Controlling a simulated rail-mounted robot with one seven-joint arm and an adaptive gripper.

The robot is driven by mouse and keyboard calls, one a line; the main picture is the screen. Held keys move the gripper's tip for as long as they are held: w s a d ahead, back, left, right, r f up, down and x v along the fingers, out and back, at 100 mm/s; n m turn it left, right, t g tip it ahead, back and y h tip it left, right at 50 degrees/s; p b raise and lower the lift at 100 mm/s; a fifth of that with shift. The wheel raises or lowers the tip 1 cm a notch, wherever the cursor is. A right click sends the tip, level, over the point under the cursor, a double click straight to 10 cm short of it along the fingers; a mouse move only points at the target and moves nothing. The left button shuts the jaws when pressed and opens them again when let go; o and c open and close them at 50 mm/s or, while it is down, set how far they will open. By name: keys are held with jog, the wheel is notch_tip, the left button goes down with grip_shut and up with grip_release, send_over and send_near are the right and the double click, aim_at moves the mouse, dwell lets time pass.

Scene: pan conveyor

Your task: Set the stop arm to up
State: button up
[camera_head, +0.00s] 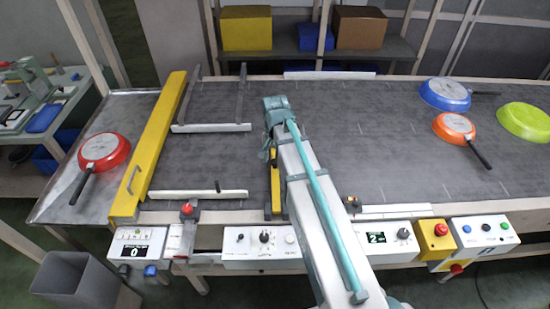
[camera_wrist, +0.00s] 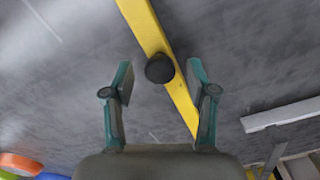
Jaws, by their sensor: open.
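The stop arm seems to be a yellow bar (camera_head: 275,182), partly hidden by my arm at the middle of the grey conveyor in the head view. In the wrist view the yellow bar (camera_wrist: 148,22) runs diagonally across, with a round black knob (camera_wrist: 159,69) on it. My gripper (camera_wrist: 160,80) is open, its teal fingers on either side of the knob, with visible gaps. The gripper also shows in the head view (camera_head: 270,150), over the bar. I cannot tell whether the fingers are level with the knob.
A yellow beam with a handle (camera_head: 160,150) crosses the conveyor at left, with a red pan (camera_head: 104,151) beyond it. Blue (camera_head: 445,94), orange (camera_head: 454,127) and green (camera_head: 525,121) pans lie at right. Control boxes (camera_head: 262,246) line the front edge. White rails (camera_head: 198,194) border the belt.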

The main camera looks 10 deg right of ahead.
jog(key=shift+f, duration=0.1)
grip_shut()
dwell(0.3)
jog(key=shift+a, duration=0.1)
